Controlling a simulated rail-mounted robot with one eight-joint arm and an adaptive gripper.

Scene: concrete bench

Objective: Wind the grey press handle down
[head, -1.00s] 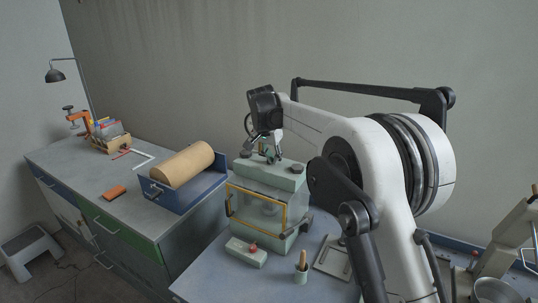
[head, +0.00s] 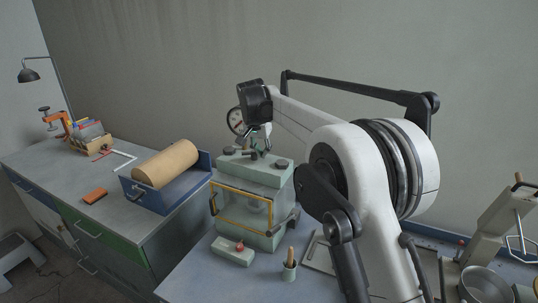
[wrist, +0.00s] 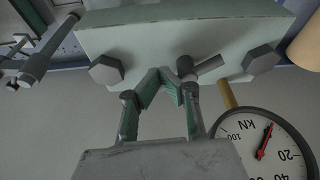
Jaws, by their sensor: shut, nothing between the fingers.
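The pale green press (head: 255,205) stands on the bench, with a yellow-framed clear front. A short grey handle bar (wrist: 210,66) sits on its top between two dark hex knobs; I take this as the press handle. It shows small and dark in the head view (head: 246,153). My gripper (wrist: 168,84) is close at the bar's hub, its green-padded fingers drawn together with nothing held. In the head view my gripper (head: 259,149) is just above the press top. Fingers hide part of the bar; whether they touch it I cannot tell.
A round kN gauge (wrist: 262,150) stands close to the gripper. A brown roll (head: 166,164) lies in a blue tray at left.

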